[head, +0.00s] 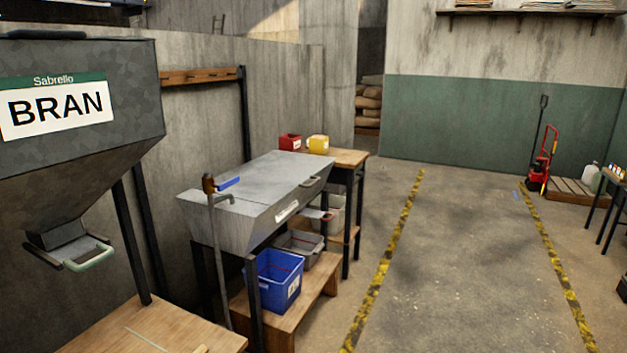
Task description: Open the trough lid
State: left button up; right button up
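The grey metal trough (222,233) stands on dark legs left of the middle. Its flat grey lid (258,180) lies closed over the top, so the inside is hidden. A small handle (311,181) shows near the lid's right front edge, and a white label (287,211) is on the front. Neither of my grippers is in view.
A blue bin (279,281) sits on the wooden shelf (310,299) below. The BRAN hopper (82,125) hangs at left. Open floor (460,260) lies right of the trough.

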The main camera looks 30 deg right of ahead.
aim_at(268, 178)
jog(key=i+l, duration=0.15)
jog(key=l, duration=0.25)
jog(key=i+l, duration=0.15)
jog(key=l, duration=0.25)
jog(key=i+l, duration=0.15)
jog(key=l, duration=0.25)
jog(key=i+l, duration=0.15)
jog(key=l, duration=0.25)
jog(key=i+l, duration=0.2)
jog(key=l, duration=0.25)
